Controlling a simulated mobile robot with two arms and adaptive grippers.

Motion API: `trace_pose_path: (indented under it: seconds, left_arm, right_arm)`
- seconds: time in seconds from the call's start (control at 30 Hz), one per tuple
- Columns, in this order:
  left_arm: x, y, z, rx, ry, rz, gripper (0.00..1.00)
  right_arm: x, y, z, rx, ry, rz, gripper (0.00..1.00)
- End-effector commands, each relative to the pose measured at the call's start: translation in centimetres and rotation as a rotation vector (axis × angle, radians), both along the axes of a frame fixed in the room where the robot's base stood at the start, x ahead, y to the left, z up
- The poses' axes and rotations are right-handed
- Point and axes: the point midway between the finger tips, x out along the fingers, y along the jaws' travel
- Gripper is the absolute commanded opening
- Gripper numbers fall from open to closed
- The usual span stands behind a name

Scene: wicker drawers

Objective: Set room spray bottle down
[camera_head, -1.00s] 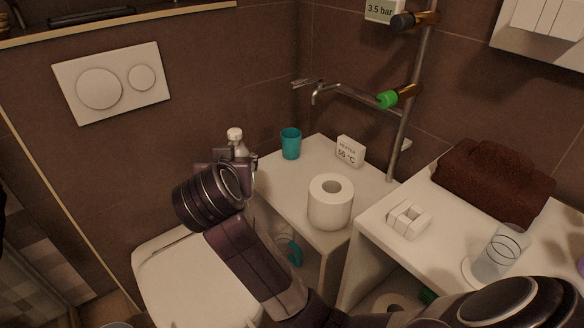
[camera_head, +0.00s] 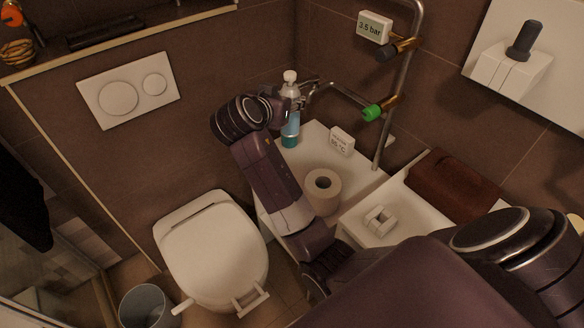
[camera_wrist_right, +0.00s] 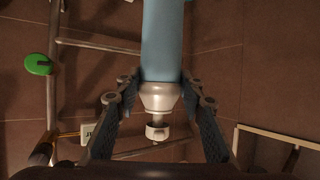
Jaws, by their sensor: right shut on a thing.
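The room spray bottle has a blue body (camera_head: 292,122) and a white cap (camera_head: 290,76). My right gripper (camera_head: 288,92) is shut on it near the neck and holds it roughly upright. In the head view the bottle overlaps the teal cup (camera_head: 289,142) at the back of the low white cabinet (camera_head: 315,135); I cannot tell whether its base touches anything. In the right wrist view the blue bottle (camera_wrist_right: 162,45) lies between both fingers, its cap end towards the wrist. My left gripper is not in view.
Pipes with a green-capped valve (camera_head: 372,112) rise behind. The toilet (camera_head: 212,250) is left, a brown towel (camera_head: 455,184) right.

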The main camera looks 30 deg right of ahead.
Motion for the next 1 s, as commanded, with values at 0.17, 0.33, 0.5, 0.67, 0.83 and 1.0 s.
trace_pose_path:
  seconds: [0.17, 0.33, 0.5, 0.67, 0.83, 1.0]
  left_arm:
    - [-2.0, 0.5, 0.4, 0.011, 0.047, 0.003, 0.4]
    - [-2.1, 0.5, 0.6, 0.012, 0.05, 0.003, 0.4]
    - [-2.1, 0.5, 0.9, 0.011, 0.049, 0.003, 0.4]
    - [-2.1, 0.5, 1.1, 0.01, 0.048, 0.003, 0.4]
    - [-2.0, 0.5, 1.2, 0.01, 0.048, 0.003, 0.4]
    - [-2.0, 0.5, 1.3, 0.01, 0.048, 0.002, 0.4]
  right_arm:
    - [-0.1, -0.6, -0.1, -0.004, 0.003, -0.014, 0.0]
    - [-0.2, -0.6, -3.8, -0.006, 0.01, -0.014, 0.0]
    - [-0.2, -0.6, -8.4, -0.006, 0.008, -0.012, 0.0]
    - [-0.1, -0.6, -12.4, -0.006, 0.006, -0.013, 0.0]
    - [0.0, -0.6, -14.8, -0.004, 0.002, -0.013, 0.0]
    - [-0.1, -0.5, -16.3, -0.004, 0.003, -0.012, 0.0]
